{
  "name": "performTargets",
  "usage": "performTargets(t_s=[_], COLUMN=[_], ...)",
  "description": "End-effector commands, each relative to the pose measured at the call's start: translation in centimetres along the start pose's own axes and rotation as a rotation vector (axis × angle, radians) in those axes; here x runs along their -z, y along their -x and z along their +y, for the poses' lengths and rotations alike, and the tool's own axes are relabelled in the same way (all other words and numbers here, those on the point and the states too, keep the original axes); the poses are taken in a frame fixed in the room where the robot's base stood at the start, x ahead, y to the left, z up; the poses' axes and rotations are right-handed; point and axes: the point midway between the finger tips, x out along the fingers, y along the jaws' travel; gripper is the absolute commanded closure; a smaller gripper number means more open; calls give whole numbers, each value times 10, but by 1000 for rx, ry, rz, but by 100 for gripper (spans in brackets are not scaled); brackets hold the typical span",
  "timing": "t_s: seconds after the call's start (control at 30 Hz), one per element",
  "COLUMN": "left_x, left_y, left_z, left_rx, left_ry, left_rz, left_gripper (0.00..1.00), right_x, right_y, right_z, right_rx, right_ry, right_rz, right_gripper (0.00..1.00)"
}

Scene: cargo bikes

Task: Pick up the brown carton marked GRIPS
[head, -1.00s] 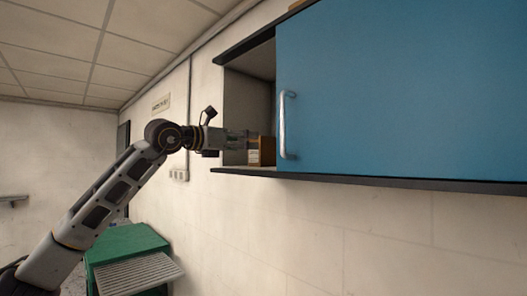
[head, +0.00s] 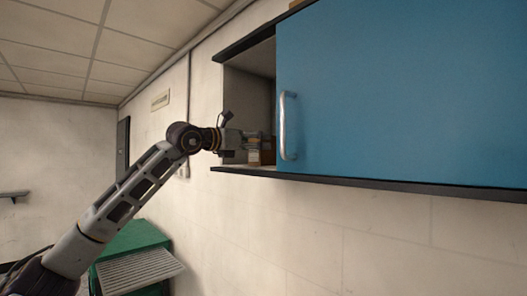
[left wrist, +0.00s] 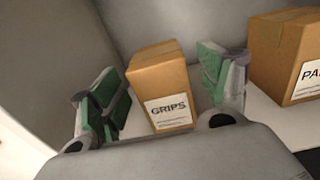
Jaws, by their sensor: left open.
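The brown carton marked GRIPS (left wrist: 160,84) stands on the white cabinet floor in the left wrist view, its label facing me. It is between the two green-padded fingers of my left gripper (left wrist: 160,92), with a small gap on the left and a gap on the right. My left gripper is open and not closed on it. In the head view, my left gripper (head: 254,140) reaches into the open left part of the wall cabinet, where a small brown carton (head: 268,152) shows partly behind the fingers. My right gripper is not in view.
A second brown carton with a label starting PA (left wrist: 290,60) stands to the right of the GRIPS carton. A blue sliding door (head: 400,90) with a metal handle (head: 284,125) covers the cabinet's right part. A green unit (head: 130,240) stands below left.

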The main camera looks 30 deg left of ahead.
Motion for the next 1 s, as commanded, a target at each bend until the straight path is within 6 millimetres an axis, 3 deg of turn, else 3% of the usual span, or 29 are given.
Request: performTargets(t_s=[0.43,1.0], left_x=[-2,0], left_y=[-39,-41], left_z=[1,1], left_rx=[0,0], left_ry=[1,1], left_rz=[-1,-1], left_gripper=[23,26], right_x=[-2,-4], right_y=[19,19], right_z=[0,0], right_rx=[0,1], right_ry=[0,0], right_rz=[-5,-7], right_gripper=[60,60])
